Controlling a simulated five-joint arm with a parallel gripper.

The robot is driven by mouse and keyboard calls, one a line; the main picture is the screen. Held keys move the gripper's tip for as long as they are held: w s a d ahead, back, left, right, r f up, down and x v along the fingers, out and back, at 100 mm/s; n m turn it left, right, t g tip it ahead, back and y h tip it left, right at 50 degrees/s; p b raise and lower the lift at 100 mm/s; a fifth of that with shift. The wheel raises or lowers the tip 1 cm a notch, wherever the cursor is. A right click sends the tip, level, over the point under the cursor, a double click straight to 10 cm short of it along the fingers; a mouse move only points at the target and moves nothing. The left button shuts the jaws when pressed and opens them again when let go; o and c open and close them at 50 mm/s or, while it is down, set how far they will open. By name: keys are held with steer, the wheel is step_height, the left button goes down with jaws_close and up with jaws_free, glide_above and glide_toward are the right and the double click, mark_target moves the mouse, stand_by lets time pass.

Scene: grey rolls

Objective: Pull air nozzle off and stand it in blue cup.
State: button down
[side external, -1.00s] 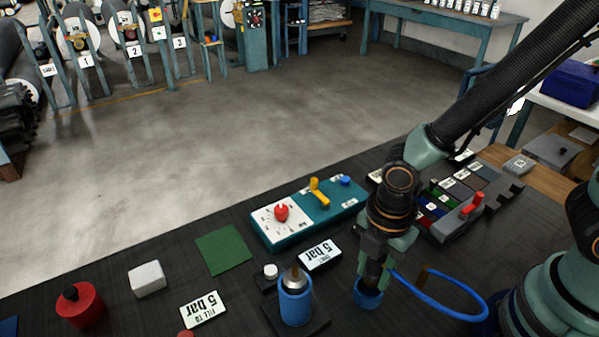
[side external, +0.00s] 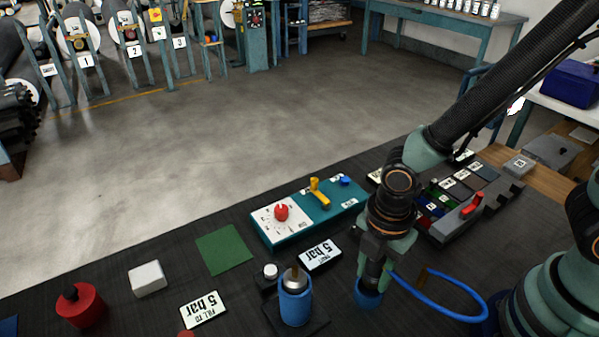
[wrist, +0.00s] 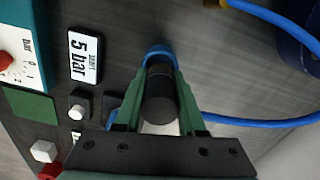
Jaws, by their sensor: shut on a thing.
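My gripper (side external: 374,268) is shut on the air nozzle (wrist: 160,100), a dark upright cylinder with a brownish band, seen between the green fingers in the wrist view. The blue cup (side external: 368,297) is directly below the gripper in the side view, and its blue rim (wrist: 157,49) shows just beyond the nozzle in the wrist view. The nozzle's lower end overlaps the cup; how deep it sits is hidden. A blue hose (side external: 445,306) curves away to the right from beside the gripper.
A blue cylinder with a metal top (side external: 295,300) stands on a dark base left of the cup. A teal panel (side external: 308,213) with a red knob and yellow lever lies behind. A "5 bar" card (side external: 320,255) lies between. The dark table is clear around the green square (side external: 224,249).

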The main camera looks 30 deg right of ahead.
steer(key=shift+f, duration=0.75)
steer(key=shift+c, duration=2.1)
jaws_free()
step_height(320, 180, up, 12)
steer(key=shift+r, duration=0.1)
steer(key=w+d+r+m+t, duration=0.2)
steer(key=d+r+m, duration=0.2)
steer(key=d+m, duration=0.3)
steer(key=w+d+r+m+t, duration=0.3)
steer(key=d+r+m, duration=0.2)
steer(key=m, duration=0.8)
steer(key=d, duration=0.3)
steer(key=shift+w+r+t, duration=0.25)
steer(key=shift+t, duration=0.05)
